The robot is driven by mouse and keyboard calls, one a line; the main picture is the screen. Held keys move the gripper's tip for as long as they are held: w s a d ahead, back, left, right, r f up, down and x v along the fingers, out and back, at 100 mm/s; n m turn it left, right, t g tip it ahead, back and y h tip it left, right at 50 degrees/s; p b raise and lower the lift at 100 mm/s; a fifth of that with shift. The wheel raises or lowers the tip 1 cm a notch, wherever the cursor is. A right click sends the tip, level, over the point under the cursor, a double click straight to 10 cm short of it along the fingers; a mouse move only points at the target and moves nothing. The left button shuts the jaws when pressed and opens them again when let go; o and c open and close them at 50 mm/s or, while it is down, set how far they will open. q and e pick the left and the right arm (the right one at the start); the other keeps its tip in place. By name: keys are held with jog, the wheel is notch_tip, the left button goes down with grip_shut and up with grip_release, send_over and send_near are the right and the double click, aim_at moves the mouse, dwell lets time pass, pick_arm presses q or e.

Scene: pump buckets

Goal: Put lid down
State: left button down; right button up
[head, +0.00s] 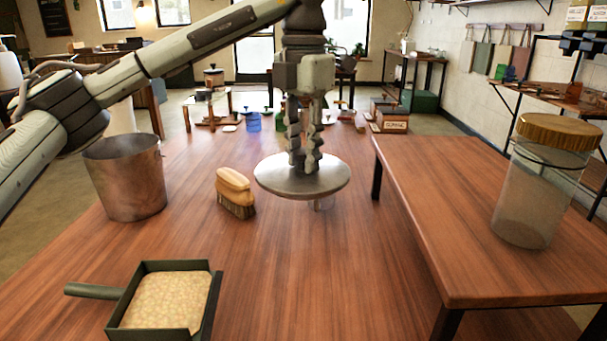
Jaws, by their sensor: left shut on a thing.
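The lid (275,178), a round grey metal disc, is in the middle of the head view over the wooden table. My left gripper (304,158) points down from above and is shut at the lid's centre; the grip itself is partly hidden by the fingers. The lid is about level. A small pale piece shows below its front edge; I cannot tell whether it touches the table. A metal bucket (125,180) stands upright and without a lid at the left. My right gripper is not in view.
A wooden brush (234,185) lies between bucket and lid. A dark dustpan (209,305) holding tan material sits at the front left. A jar (530,205) with a golden lid stands on the right table (450,210). The table front (320,285) is clear.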

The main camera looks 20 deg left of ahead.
aim_at(303, 169)
pick_arm(q)
notch_tip(303, 169, down, 3)
jog(key=shift+f, duration=0.45)
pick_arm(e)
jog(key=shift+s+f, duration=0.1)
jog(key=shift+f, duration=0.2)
